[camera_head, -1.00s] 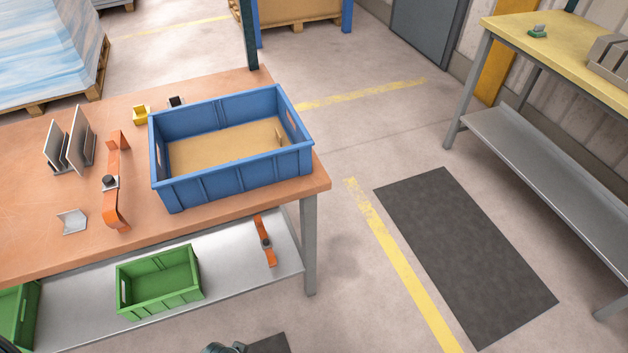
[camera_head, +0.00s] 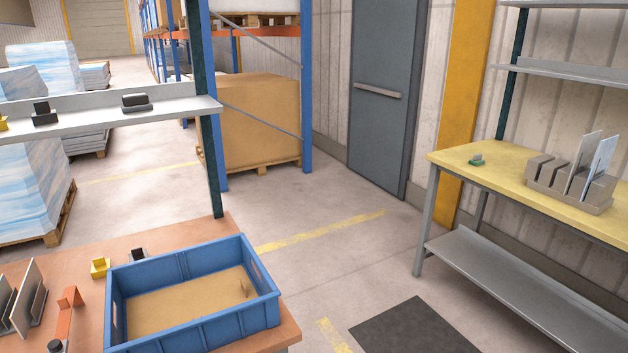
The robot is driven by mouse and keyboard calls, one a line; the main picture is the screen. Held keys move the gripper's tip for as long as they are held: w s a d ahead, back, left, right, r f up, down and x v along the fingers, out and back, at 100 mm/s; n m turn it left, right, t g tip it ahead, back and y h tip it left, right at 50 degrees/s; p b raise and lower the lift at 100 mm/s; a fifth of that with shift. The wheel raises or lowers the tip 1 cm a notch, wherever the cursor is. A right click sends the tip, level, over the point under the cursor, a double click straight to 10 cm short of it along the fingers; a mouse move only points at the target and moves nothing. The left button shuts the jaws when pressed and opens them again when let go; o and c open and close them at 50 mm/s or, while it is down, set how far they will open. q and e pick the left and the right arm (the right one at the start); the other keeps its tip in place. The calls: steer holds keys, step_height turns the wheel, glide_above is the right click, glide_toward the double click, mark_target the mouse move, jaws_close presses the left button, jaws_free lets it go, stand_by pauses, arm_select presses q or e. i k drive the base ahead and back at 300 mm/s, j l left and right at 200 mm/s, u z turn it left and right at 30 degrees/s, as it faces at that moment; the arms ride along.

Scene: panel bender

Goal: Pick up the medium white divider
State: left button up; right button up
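Two upright pale panels (camera_head: 28,298) stand in dark holders at the left end of the orange-brown table (camera_head: 232,230). Two more thin panels, one whitish (camera_head: 583,163) and one light blue-white (camera_head: 602,168), stand in a grey slotted rack (camera_head: 553,187) on the yellow bench at right. The panels at left are partly cut off by the picture edge. I cannot tell which of these is the medium white divider. Neither of my grippers is in view.
A blue crate (camera_head: 216,332) with a brown bottom stands on the orange-brown table, beside a yellow block (camera_head: 100,267) and an orange clamp (camera_head: 66,312). The yellow bench (camera_head: 515,193) holds a small green item (camera_head: 477,161). Open floor and a dark mat (camera_head: 418,328) lie between table and bench.

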mark_target(21, 317)
steer(key=u, duration=1.7)
